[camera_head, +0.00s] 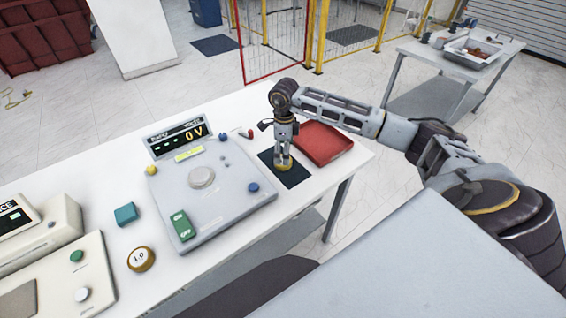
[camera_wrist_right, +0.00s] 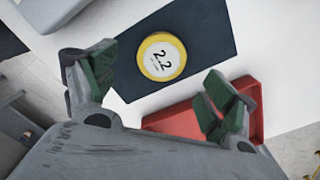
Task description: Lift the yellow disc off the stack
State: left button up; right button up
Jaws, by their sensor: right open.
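The yellow disc (camera_wrist_right: 161,57), with a white face marked 2.2, lies on a dark mat (camera_wrist_right: 205,45). In the head view the disc (camera_head: 284,164) shows just below my right gripper (camera_head: 283,150), which points down over it. In the right wrist view my right gripper (camera_wrist_right: 162,82) is open, its green-padded fingers spread apart, with the disc farther out beyond them and nothing between them. Seen from above, I cannot tell whether other discs lie under the yellow one. My left gripper is not in view.
A red tray (camera_head: 322,143) stands beside the mat, and a grey panel (camera_head: 225,210) with a display lies left of it. A round weight marked 1.0 (camera_head: 141,259) and a teal block (camera_head: 126,214) sit farther left on the white table (camera_head: 120,180).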

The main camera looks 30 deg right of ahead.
jog(key=shift+w+a+f+p, duration=0.15)
jog(key=shift+f+p, duration=0.55)
jog(key=shift+f, duration=1.8)
jog(key=shift+c, duration=0.4)
jog(key=c, duration=1.2)
